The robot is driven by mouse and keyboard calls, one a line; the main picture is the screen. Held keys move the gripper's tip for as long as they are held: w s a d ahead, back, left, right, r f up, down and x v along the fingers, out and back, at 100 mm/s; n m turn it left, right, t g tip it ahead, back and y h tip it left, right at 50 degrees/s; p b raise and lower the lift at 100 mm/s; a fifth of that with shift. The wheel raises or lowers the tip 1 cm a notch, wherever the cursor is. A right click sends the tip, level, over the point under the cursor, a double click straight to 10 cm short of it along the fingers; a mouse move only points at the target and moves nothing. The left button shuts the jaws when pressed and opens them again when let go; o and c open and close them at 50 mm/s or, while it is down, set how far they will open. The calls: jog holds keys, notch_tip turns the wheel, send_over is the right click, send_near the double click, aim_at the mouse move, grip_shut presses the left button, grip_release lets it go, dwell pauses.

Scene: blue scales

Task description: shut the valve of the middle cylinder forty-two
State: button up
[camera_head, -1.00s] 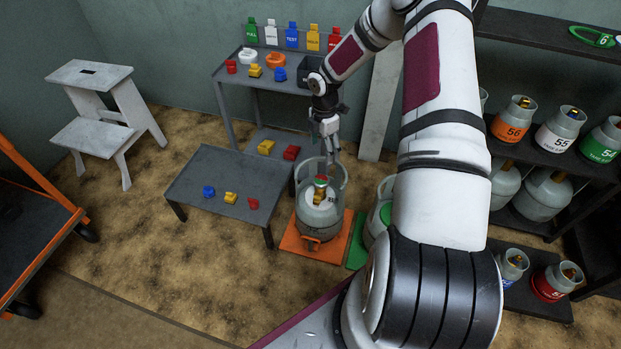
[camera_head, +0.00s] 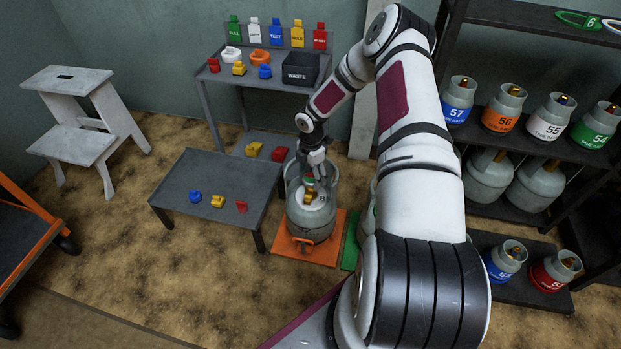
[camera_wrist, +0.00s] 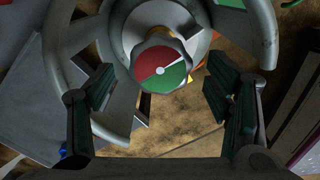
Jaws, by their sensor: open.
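A grey gas cylinder (camera_head: 312,222) stands upright on an orange platform (camera_head: 290,248); I cannot read a number on it. A round collar surrounds its brass valve (camera_head: 309,197). The valve's knob, half red and half green with a white pointer, fills the upper middle of the wrist view (camera_wrist: 161,68). My gripper (camera_head: 315,180) points down at the collar, just above the knob. In the wrist view my gripper (camera_wrist: 160,92) is open, one dark finger on each side and lower than the knob, with nothing visibly held.
A low grey table (camera_head: 215,180) with coloured clips stands left of the cylinder. Behind it is a shelf with a black WASTE bin (camera_head: 300,69). A green platform (camera_head: 350,243) with another cylinder, mostly hidden by my arm, is at right. Racked numbered cylinders (camera_head: 502,107) stand further right.

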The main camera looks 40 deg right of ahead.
jog(key=shift+f, duration=0.35)
jog(key=c, duration=1.1)
jog(key=shift+c, duration=0.2)
